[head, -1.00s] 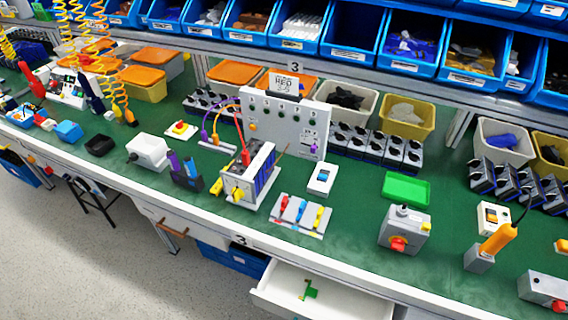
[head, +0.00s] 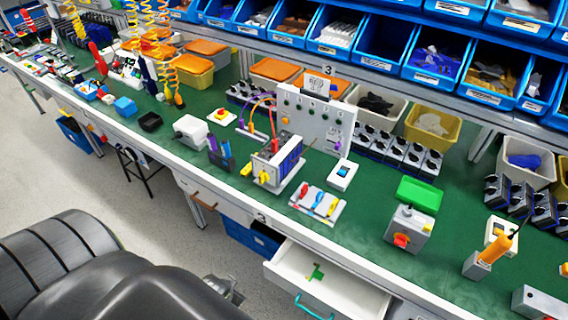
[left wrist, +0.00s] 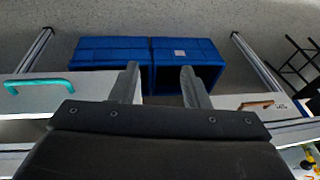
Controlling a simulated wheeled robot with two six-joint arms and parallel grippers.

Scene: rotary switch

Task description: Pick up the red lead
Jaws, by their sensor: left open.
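The red lead (head: 303,196) lies on a small white-grey tray (head: 327,218) on the green bench top, left of a blue lead (head: 318,201) and a yellow lead (head: 333,207). Another red plug (head: 276,146) stands in the device behind the tray. My left gripper (head: 224,288) is in the head view, low in front of the bench and left of the open drawer, well away from the red lead. The left wrist view shows its two fingers (left wrist: 160,74) spread, with nothing between them. My right gripper is not in view.
An open white drawer (head: 285,270) with a green piece inside juts from the bench. Blue crates (left wrist: 108,52) are below the bench.

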